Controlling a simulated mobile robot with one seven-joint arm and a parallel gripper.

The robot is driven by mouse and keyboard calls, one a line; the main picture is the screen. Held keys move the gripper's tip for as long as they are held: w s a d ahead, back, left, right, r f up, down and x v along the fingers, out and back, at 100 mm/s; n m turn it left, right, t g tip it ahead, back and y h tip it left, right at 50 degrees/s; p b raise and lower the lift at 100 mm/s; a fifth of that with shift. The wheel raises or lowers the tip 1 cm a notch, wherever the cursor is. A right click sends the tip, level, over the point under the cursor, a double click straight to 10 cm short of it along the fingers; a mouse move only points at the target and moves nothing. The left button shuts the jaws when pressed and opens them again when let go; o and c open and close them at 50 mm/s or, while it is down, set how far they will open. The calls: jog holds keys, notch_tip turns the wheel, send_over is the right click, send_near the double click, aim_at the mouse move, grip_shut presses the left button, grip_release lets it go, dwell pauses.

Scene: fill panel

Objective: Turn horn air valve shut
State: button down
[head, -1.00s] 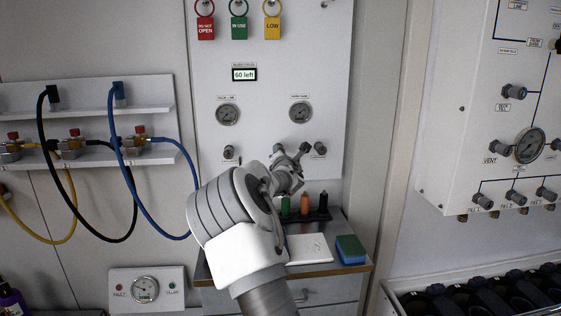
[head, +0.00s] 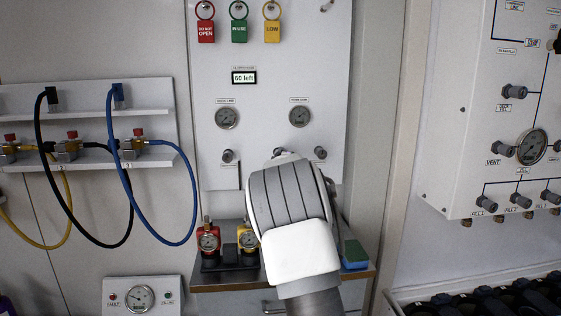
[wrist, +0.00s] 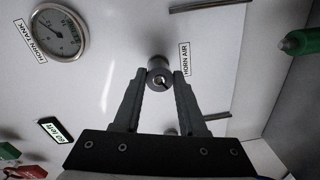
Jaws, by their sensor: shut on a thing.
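The horn air valve (wrist: 158,64) is a small round grey knob on the white panel, with a "HORN AIR" label (wrist: 185,58) beside it in the wrist view. My gripper (wrist: 161,82) has its two grey fingertips on either side of the knob and is shut on it. A slotted screw or mark shows at the knob's centre. In the head view my arm covers the valve and most of the gripper. The horn tank gauge (wrist: 60,33) is near the knob; it also shows in the head view (head: 300,115).
Two other knobs, left (head: 228,156) and right (head: 320,153), flank my arm on the panel. A small shelf (head: 215,285) below bears a red gauge unit (head: 208,240), a yellow one (head: 248,238) and a blue-green sponge (head: 355,253). Hoses (head: 175,240) hang at left.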

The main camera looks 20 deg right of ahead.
jog(key=m+t+b, duration=0.1)
jog(key=m+b, duration=0.6)
jog(key=m, duration=1.6)
jog(key=shift+m, duration=0.4)
dwell(0.3)
jog(key=shift+c, duration=2.4)
grip_release()
jog(key=v, duration=1.7)
jog(key=shift+s, duration=0.25)
